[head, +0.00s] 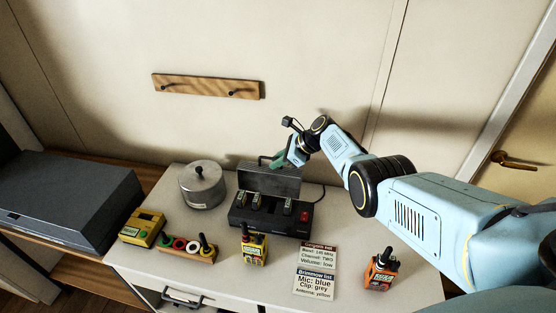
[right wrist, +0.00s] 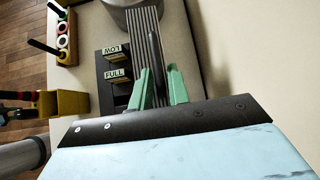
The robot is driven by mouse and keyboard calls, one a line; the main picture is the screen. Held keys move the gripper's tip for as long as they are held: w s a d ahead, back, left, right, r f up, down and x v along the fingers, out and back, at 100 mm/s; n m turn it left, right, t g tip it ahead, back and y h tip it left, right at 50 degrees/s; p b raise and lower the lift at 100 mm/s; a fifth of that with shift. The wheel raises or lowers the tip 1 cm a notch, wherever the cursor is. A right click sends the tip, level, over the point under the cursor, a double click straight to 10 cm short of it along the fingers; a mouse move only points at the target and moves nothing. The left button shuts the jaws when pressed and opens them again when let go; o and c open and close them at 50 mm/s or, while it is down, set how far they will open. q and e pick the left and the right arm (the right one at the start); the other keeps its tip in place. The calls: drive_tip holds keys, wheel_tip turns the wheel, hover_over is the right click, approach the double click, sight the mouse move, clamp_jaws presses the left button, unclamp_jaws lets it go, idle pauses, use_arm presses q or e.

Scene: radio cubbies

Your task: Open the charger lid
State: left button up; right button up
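The charger (head: 268,226) is a black box in the middle of the cabinet top, with several labelled packs in its slots and a red switch at its right end. Its dark ribbed lid (head: 268,180) stands raised at the back. My right gripper (head: 287,160) is at the lid's top edge. In the right wrist view its green fingers (right wrist: 158,85) are close together on both sides of the dark lid handle (right wrist: 155,50) and look shut on it; the exact contact is hard to see. Labels LOW and FULL (right wrist: 117,73) show beside the lid. My left gripper is out of view.
A lidded metal pot (head: 203,187) stands left of the charger. A yellow device (head: 142,228), a wooden rack with coloured rings (head: 187,247), a yellow radio (head: 253,246), an orange radio (head: 381,271) and two label cards (head: 316,270) lie in front. A wall peg rail (head: 207,87) is behind.

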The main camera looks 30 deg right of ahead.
drive_tip(key=p+v, duration=0.4)
drive_tip(key=v, duration=0.1)
drive_tip(key=shift+s+d+r, duration=0.1)
drive_tip(key=shift+r, duration=0.15)
drive_tip(key=p+v, duration=0.1)
drive_tip(key=v, duration=0.7)
drive_tip(key=shift+s+f, duration=0.15)
drive_tip(key=shift+f, duration=0.1)
